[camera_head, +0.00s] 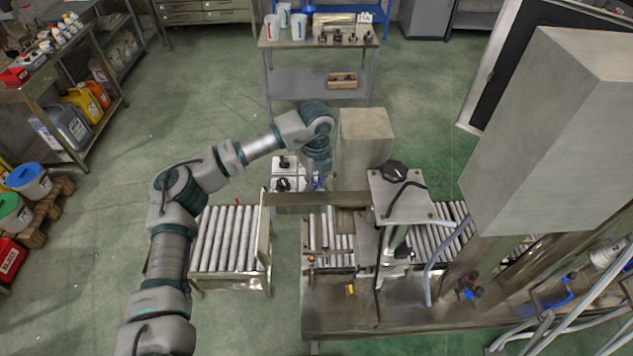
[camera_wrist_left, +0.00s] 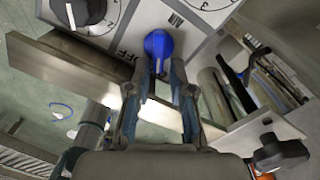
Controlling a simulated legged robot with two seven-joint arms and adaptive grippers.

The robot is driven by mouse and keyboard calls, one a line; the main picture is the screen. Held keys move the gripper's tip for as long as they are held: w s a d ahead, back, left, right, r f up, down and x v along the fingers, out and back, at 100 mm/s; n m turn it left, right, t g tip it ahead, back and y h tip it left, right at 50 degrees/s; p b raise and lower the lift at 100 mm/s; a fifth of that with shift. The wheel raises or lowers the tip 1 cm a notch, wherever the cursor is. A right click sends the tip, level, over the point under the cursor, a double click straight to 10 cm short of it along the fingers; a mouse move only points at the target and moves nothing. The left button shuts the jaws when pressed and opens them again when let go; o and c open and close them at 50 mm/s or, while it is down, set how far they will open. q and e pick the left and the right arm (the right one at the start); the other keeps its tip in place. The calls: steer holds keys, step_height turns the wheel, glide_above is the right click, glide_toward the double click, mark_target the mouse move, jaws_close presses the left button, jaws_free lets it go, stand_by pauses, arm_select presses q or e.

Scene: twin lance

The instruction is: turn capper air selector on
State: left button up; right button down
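In the head view my left gripper (camera_head: 318,178) is beside the white control box (camera_head: 289,171), and the arm hides most of the knob. My right gripper is in neither view.
A metal bar runs below the panel. A roller conveyor (camera_head: 228,238) stands in front, with a steel post block (camera_head: 364,137) right of the gripper.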

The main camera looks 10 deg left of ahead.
arm_select(q)
step_height(320, 180, up, 12)
steer(key=shift+f, duration=0.15)
stand_by(0.6)
